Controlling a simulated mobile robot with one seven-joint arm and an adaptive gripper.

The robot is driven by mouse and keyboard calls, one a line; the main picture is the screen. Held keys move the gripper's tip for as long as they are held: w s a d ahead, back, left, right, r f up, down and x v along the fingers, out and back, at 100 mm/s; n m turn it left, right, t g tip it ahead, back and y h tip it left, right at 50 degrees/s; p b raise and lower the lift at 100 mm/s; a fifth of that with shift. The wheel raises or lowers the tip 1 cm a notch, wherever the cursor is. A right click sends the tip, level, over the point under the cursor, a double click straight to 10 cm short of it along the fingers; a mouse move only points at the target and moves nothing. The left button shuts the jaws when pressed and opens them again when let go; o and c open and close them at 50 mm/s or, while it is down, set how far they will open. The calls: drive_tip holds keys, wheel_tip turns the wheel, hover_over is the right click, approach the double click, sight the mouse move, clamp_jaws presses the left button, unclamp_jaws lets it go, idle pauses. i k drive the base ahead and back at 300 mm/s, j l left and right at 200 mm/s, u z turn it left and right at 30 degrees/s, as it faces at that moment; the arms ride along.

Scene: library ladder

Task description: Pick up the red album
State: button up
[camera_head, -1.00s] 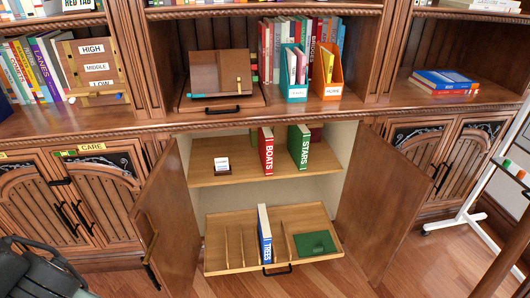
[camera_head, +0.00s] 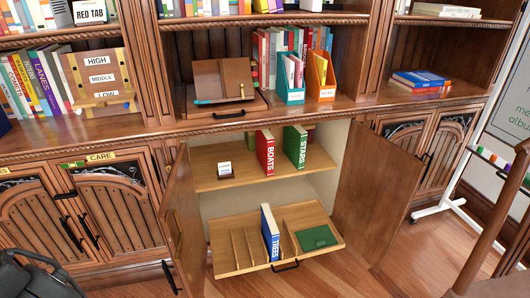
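The red album (camera_head: 265,153), with "BOATS" on its spine, stands upright on the upper shelf (camera_head: 236,176) inside the open cabinet. A green album (camera_head: 295,147) marked "STARS" stands upright to its right, with a gap between them. A blue album (camera_head: 270,233) marked "TREES" stands in the slotted pull-out tray (camera_head: 228,268) below. A dark part at the lower left edge looks like my own arm; my gripper's fingers cannot be made out.
Both cabinet doors, left (camera_head: 183,220) and right (camera_head: 370,205), stand open and flank the shelf. A small white card (camera_head: 225,169) sits left of the red album. A green flat item (camera_head: 315,237) lies in the tray. A white-framed stand (camera_head: 455,185) is at right.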

sight(265, 141)
drive_tip(key=i+j+z, duration=0.65)
drive_tip(key=i, duration=0.15)
drive_tip(key=i+j, duration=0.35)
